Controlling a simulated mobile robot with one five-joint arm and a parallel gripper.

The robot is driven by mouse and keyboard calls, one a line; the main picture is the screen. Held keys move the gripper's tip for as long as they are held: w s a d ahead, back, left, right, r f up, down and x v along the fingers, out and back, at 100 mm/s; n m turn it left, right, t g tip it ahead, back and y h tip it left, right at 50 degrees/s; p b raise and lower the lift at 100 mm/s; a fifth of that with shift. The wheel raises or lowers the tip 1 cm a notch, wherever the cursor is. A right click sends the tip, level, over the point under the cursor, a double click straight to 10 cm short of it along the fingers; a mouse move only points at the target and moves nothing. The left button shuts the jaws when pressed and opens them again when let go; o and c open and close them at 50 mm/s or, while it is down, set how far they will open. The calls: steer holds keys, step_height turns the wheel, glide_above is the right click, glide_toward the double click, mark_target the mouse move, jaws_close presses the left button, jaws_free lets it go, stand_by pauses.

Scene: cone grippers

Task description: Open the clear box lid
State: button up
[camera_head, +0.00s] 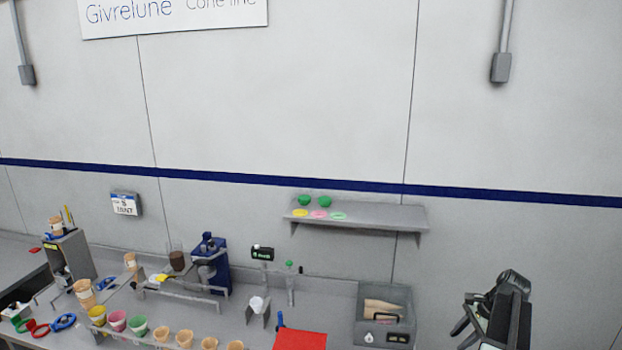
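A grey box (366,334) with a see-through upper part stands on the counter, right of centre. Tan cone-like pieces show inside it. Its front carries a white drop mark and a small dark panel. I cannot make out the edge of the clear lid, which seems to be down over the box. My gripper (462,336) is dark and grey at the lower right, to the right of the box and apart from it in the picture. Its fingers are partly cut off by the lower edge, and I cannot tell how far apart they are.
A red sheet or block (300,340) is left of the box. A grey wall shelf (370,215) with coloured discs hangs above. Several cones and cups, a blue machine (212,262) and a small sign (262,253) fill the counter to the left.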

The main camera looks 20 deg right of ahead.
steer(key=w+a+f+n+g+b, duration=0.1)
steer(key=w+a+f+n+b, duration=0.4)
steer(key=a, duration=0.6)
steer(key=a+f+n+h+b, duration=0.1)
steer(key=a+f+n+b, duration=0.2)
steer(key=a, duration=0.9)
steer(key=w+a+f+n+g+h+b, duration=0.1)
steer(key=a+f+n+b, duration=0.3)
steer(key=a+n, duration=0.3)
steer(key=w+a+f+n+g+h+b, duration=0.1)
steer(key=a+f+n+b, duration=0.2)
steer(key=a, duration=1.4)
step_height(320, 180, down, 3)
steer(key=shift+w+a+f+n, duration=0.15)
steer(key=shift+a+n, duration=0.25)
steer(key=shift+n, duration=0.6)
